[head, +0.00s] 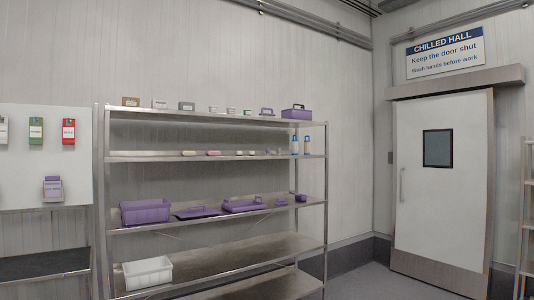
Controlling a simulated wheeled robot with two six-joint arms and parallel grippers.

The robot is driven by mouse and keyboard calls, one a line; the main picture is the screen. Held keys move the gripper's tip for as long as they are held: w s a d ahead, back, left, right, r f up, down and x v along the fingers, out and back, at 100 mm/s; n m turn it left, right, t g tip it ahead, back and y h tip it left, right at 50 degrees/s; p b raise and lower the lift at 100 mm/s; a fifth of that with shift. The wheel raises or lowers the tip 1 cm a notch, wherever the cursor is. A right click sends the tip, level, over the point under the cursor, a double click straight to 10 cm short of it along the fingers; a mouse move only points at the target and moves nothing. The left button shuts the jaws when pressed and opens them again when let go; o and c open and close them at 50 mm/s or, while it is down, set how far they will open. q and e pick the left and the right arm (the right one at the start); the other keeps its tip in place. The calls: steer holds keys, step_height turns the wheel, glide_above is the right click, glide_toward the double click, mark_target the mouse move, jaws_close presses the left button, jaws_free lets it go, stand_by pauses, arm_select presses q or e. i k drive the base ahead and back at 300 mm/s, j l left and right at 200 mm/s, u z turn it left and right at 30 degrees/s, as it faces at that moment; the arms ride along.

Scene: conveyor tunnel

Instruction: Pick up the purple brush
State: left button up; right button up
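Several purple things stand on the metal shelf rack, and they are too small for me to tell surely which is the brush. On the middle shelf, a flat purple piece with a raised handle (197,212) lies right of a purple crate (145,211). Right of it is a longer purple piece with a handle on top (244,205). Two small purple pieces, one left (281,201) and one right (300,198), sit at the shelf's right end. Neither of my grippers is in view.
A purple box with a dark handle (297,113) stands on the top shelf. Two blue-and-white bottles are on the shelf below. A white crate (148,273) is on a low shelf. A white door (442,185) is at right, with clear floor (365,281) before it.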

mark_target(261, 115)
steer(key=i+j+u, duration=0.25)
steer(key=i+j, duration=0.35)
steer(key=i+j+u, duration=0.15)
steer(key=i, duration=0.75)
steer(key=i+j+u, duration=0.15)
steer(key=i, duration=0.8)
steer(key=i+z, duration=0.5)
steer(key=i+j+z, duration=0.1)
steer(key=i+z, duration=0.35)
steer(key=i+l+z, duration=0.2)
steer(key=i+l, duration=0.15)
steer(key=i, duration=0.25)
